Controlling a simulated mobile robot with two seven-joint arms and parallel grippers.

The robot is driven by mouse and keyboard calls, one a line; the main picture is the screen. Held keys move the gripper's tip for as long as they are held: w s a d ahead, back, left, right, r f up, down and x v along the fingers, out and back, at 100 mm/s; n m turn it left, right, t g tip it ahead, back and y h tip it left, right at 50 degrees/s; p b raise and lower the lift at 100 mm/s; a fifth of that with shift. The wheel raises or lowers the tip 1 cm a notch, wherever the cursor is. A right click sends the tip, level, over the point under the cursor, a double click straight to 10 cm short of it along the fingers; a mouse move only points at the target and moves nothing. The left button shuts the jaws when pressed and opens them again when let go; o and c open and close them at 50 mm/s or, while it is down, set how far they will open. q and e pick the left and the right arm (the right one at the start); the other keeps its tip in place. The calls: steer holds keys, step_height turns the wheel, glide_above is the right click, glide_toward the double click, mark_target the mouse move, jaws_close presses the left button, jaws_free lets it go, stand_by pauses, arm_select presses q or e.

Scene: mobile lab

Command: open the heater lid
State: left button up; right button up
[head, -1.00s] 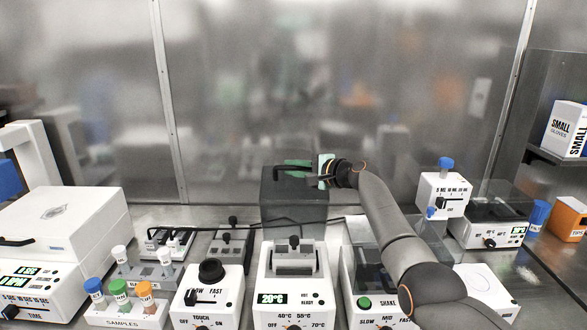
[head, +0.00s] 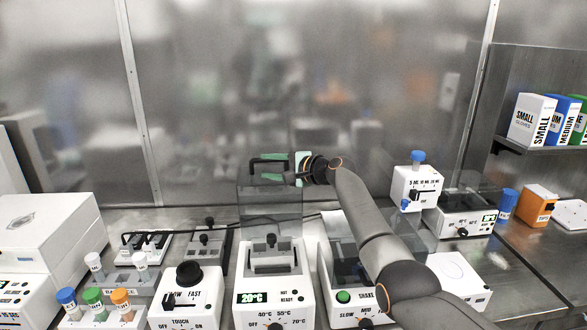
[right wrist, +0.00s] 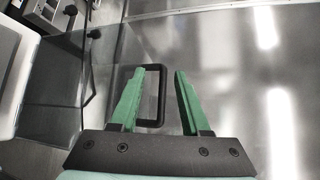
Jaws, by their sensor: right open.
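The heater (head: 272,290) is the white box with the 20°C display and a temperature dial, low in the middle of the head view. Its see-through grey lid (head: 270,208) stands raised at the heater's back, leaving the top uncovered. The lid's black handle (head: 254,167) is at its upper edge. My right gripper (head: 268,167) is at the handle, with green fingers. In the right wrist view, the gripper (right wrist: 160,72) is open and one bar of the handle (right wrist: 162,97) shows between the fingers; the left finger covers the other bar. My left gripper is out of view.
A shaker (head: 345,290) stands right of the heater, under my right arm. A white device with a black knob (head: 188,275) and a sample rack (head: 100,318) stand left. A pipette-like dispenser (head: 416,188) is at the right. The metal back wall is behind the lid.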

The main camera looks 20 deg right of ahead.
steer(key=v, duration=1.1)
steer(key=shift+s+d+b, duration=0.25)
steer(key=shift+s+b, duration=0.05)
steer(key=shift+s, duration=0.05)
